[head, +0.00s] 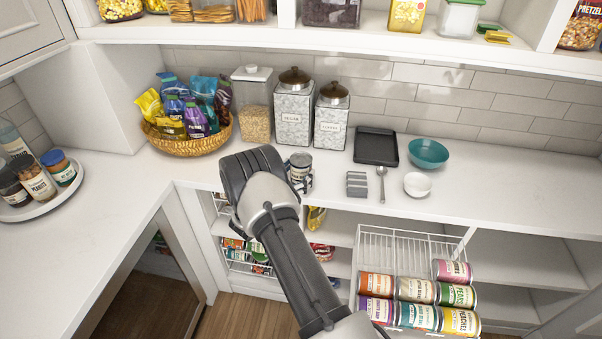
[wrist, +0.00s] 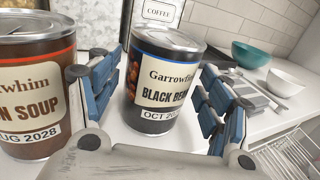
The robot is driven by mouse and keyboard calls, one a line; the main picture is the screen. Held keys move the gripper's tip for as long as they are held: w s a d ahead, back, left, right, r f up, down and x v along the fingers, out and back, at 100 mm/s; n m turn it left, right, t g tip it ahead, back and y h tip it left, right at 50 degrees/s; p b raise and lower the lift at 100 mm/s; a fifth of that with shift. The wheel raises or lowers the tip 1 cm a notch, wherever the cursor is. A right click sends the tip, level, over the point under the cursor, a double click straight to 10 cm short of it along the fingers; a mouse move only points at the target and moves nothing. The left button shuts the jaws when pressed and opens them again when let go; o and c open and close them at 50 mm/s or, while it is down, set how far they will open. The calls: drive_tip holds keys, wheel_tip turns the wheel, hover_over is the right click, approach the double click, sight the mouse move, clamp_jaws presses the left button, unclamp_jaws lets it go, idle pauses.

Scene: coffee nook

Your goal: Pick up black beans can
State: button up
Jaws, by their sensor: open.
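The black beans can (wrist: 165,85) stands upright on the counter, with a dark label and cream panel reading "BLACK BE…". In the wrist view it sits between the two blue-padded fingers of my gripper (wrist: 157,90). The fingers are open, one on each side, with a gap visible at the right; contact on the left is unclear. In the head view the can (head: 300,161) shows just beyond my gripper (head: 302,184).
A soup can (wrist: 30,90) stands close left of my left finger. Grey canisters (head: 293,108), a black tray (head: 376,146), a teal bowl (head: 428,153), a white bowl (head: 417,185) and a spoon (head: 382,180) are nearby. A wire rack of cans (head: 412,290) is below. The right counter is clear.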

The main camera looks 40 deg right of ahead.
drive_tip(key=x, duration=0.2)
drive_tip(key=shift+w+d, duration=0.1)
drive_tip(key=shift+d, duration=0.2)
drive_tip(key=shift+c, duration=0.3)
drive_tip(key=c, duration=1.3)
drive_tip(key=shift+o, duration=0.2)
drive_tip(key=shift+r, duration=0.15)
wheel_tip(320, 180, up, 20)
drive_tip(key=p, duration=0.4)
drive_tip(key=shift+a, duration=0.1)
